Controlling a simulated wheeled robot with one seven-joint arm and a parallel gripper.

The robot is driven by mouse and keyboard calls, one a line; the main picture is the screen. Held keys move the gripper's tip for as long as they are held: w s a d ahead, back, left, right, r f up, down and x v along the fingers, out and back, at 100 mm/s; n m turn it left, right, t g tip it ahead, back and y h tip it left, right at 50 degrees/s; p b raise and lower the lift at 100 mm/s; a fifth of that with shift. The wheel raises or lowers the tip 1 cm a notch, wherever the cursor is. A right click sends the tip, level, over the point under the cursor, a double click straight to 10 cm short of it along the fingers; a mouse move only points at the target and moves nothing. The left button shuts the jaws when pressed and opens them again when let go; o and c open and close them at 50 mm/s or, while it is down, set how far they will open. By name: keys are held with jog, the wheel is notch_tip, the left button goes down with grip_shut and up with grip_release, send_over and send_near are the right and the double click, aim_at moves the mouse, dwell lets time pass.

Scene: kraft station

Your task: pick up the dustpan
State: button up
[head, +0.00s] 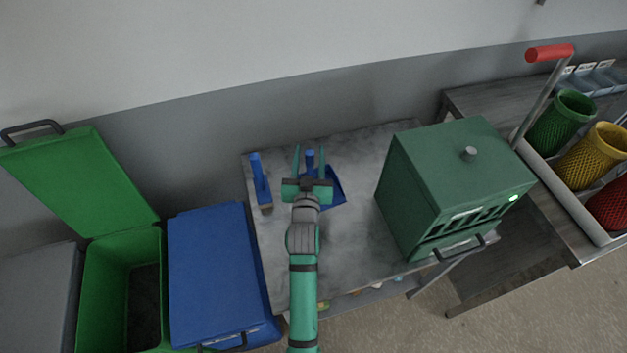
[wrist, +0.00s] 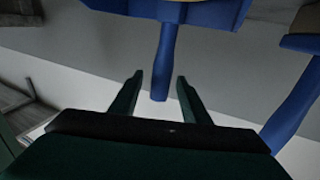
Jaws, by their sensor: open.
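The blue dustpan (head: 335,186) lies on the grey table, partly hidden behind my gripper in the head view. Its handle (head: 310,156) shows between my fingers there. In the wrist view the dustpan (wrist: 205,12) is at the top, and its blue handle (wrist: 163,62) points down, its end between my two fingertips. My gripper (head: 309,158) is open, one finger on each side of the handle. In the wrist view the fingers of my gripper (wrist: 159,80) show gaps to the handle, with no clear contact.
A blue-handled brush (head: 260,182) lies left of the dustpan; it also shows at the right in the wrist view (wrist: 292,105). Blue (head: 220,265) and green (head: 90,180) bins stand left of the table (head: 358,150).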

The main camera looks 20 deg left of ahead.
jog(key=shift+x, duration=1.75)
jog(key=shift+f, duration=0.15)
grip_shut()
